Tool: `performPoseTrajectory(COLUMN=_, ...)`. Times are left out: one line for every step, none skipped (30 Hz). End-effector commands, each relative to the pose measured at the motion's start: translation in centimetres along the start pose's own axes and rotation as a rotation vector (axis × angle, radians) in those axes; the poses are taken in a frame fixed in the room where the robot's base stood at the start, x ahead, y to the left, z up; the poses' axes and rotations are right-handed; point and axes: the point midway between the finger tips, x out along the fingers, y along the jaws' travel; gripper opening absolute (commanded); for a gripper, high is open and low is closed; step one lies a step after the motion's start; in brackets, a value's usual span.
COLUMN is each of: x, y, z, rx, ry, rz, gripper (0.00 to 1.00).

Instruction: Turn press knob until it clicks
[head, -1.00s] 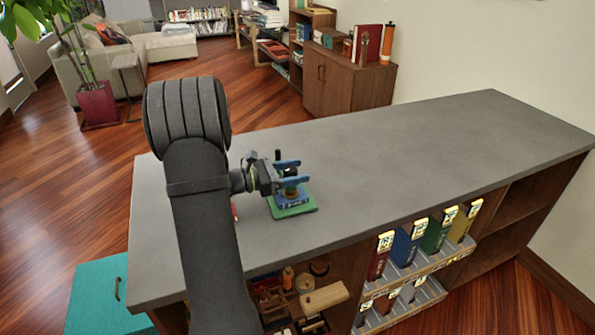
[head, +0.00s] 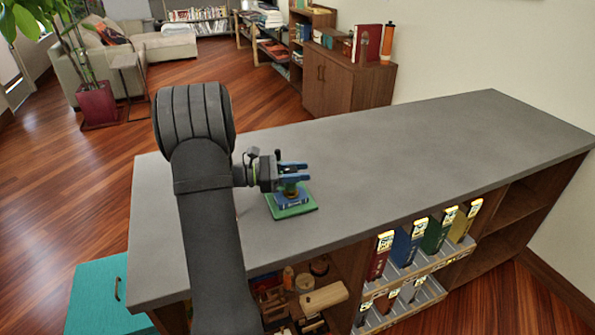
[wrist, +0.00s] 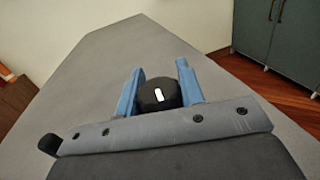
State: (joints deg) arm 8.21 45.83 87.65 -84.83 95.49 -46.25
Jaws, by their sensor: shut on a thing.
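The press knob (wrist: 158,96) is round and black with a white mark on its top. In the wrist view it sits between the two blue fingers of my gripper (wrist: 158,82), which is shut on it. In the head view my gripper (head: 299,172) reaches in level from the left, over the knob's green base plate (head: 300,211). A blue block (head: 290,197) stands on that plate. In the head view the knob is mostly hidden by the fingers.
The grey countertop (head: 420,150) is clear to the right and behind. Several books (head: 408,244) stand in a rack below its front edge. Wooden items (head: 324,297) fill an open shelf nearby. A teal cabinet (head: 100,290) stands at the lower left.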

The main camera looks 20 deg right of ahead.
Motion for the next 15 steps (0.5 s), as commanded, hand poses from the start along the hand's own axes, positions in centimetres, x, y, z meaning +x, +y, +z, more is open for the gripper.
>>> performPoseTrajectory(x=0.02, y=0.04, z=-0.01, rx=0.003, ry=0.0, rz=-0.035, gripper=0.12)
performPoseTrajectory(x=0.02, y=-0.01, z=-0.03, rx=0.002, ry=0.0, rz=-0.053, gripper=0.12)
performPoseTrajectory(x=0.01, y=-0.07, z=-0.02, rx=0.001, ry=0.0, rz=-0.072, gripper=0.12)
performPoseTrajectory(x=-0.01, y=-0.1, z=-0.01, rx=0.001, ry=0.001, rz=-0.083, gripper=0.12)
performPoseTrajectory(x=-0.02, y=-0.14, z=0.0, rx=0.0, ry=0.001, rz=-0.091, gripper=0.12)
performPoseTrajectory(x=-0.02, y=-0.18, z=0.02, rx=0.0, ry=0.0, rz=-0.098, gripper=0.12)
performPoseTrajectory(x=-0.03, y=-0.19, z=0.03, rx=0.0, ry=0.0, rz=-0.1, gripper=0.12)
performPoseTrajectory(x=-0.03, y=-0.2, z=0.03, rx=0.0, ry=0.0, rz=-0.1, gripper=0.12)
performPoseTrajectory(x=-0.03, y=-0.2, z=0.03, rx=-0.001, ry=0.0, rz=-0.1, gripper=0.12)
performPoseTrajectory(x=-0.03, y=-0.2, z=0.03, rx=-0.001, ry=0.0, rz=-0.099, gripper=0.12)
performPoseTrajectory(x=-0.03, y=-0.2, z=0.03, rx=-0.001, ry=0.0, rz=-0.099, gripper=0.12)
performPoseTrajectory(x=-0.03, y=-0.2, z=0.03, rx=-0.001, ry=0.001, rz=-0.099, gripper=0.12)
performPoseTrajectory(x=-0.03, y=-0.2, z=0.03, rx=-0.001, ry=0.001, rz=-0.099, gripper=0.12)
performPoseTrajectory(x=-0.03, y=-0.2, z=0.03, rx=-0.001, ry=0.001, rz=-0.098, gripper=0.12)
performPoseTrajectory(x=-0.03, y=-0.2, z=0.03, rx=-0.001, ry=0.001, rz=-0.098, gripper=0.43)
